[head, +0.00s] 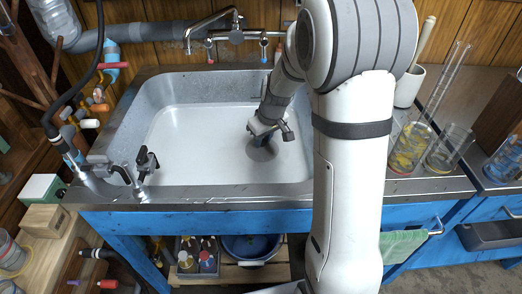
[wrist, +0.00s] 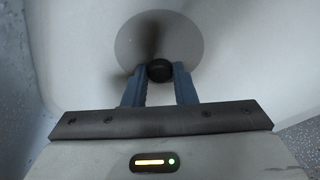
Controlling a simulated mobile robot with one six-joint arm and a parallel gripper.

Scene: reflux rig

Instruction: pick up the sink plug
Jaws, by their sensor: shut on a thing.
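The sink plug (wrist: 159,70) is a small dark round piece between my fingertips in the wrist view. My gripper (wrist: 158,76) is shut on it, with a finger on each side. Below it in the wrist view is a round grey disc (wrist: 185,40) on the pale sink floor, with a dark shadow across it. I cannot tell whether the plug touches the disc or is apart from it. In the head view my gripper (head: 262,143) points down into the sink (head: 190,140), right of its middle. The plug is hidden there.
The sink's steel rim (head: 230,192) surrounds the basin. A tap (head: 235,37) stands at the back wall, and small black fittings (head: 146,160) stand at the front left corner. The basin's left side is clear.

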